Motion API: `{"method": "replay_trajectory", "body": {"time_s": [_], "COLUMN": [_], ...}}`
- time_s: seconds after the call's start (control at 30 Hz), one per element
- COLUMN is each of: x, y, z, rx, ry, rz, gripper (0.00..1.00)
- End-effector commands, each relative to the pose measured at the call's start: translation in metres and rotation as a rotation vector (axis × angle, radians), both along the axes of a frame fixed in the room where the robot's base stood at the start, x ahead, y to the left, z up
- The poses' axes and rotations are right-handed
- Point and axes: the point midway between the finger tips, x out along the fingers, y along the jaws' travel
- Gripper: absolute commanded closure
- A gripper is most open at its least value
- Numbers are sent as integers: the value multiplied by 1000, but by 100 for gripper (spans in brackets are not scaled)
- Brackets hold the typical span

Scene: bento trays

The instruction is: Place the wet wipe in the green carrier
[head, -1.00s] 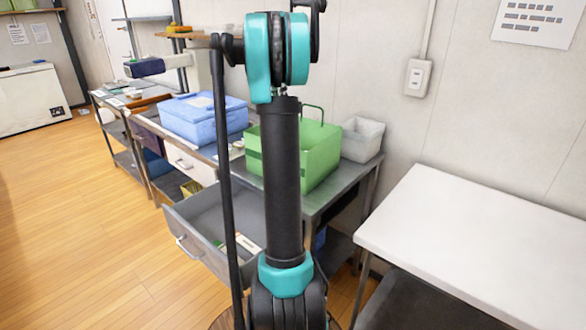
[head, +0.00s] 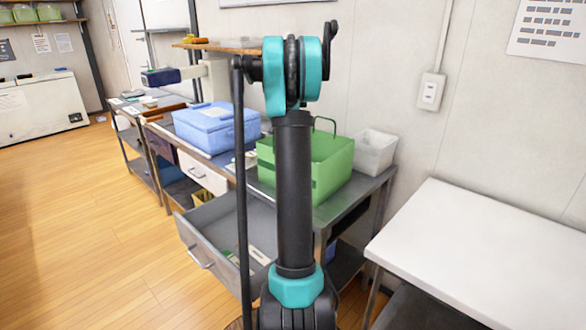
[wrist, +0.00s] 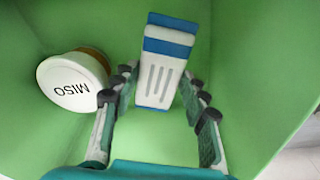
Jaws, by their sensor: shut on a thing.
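The wet wipe is a white packet with blue bands (wrist: 165,60), upright in the wrist view between the two fingers of my gripper (wrist: 157,88). My gripper is shut on it, over the inside of the green carrier (wrist: 235,50). The green walls surround packet and fingers; I cannot tell whether the packet touches the carrier floor. In the head view the green carrier (head: 333,160) stands on the grey metal table, partly hidden by my arm. My gripper and the packet do not show there.
A white tub marked MISO (wrist: 75,82) sits in the carrier left of the packet. A blue box (head: 213,127) and a pale bin (head: 375,152) flank the carrier. A grey drawer (head: 208,235) stands open below. The white table (head: 480,250) at right is clear.

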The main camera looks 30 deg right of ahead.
Motion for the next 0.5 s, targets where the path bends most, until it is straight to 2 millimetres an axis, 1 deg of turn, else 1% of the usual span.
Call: {"method": "replay_trajectory", "body": {"time_s": [0.03,0.1,0.27,0.5], "x": [1,0,0,0], "y": [0,0,0,0], "z": [-7,-13,-22,-52], "rx": [0,0,0,0], "ry": [0,0,0,0], "rz": [0,0,0,0], "gripper": [71,71,71,71]}}
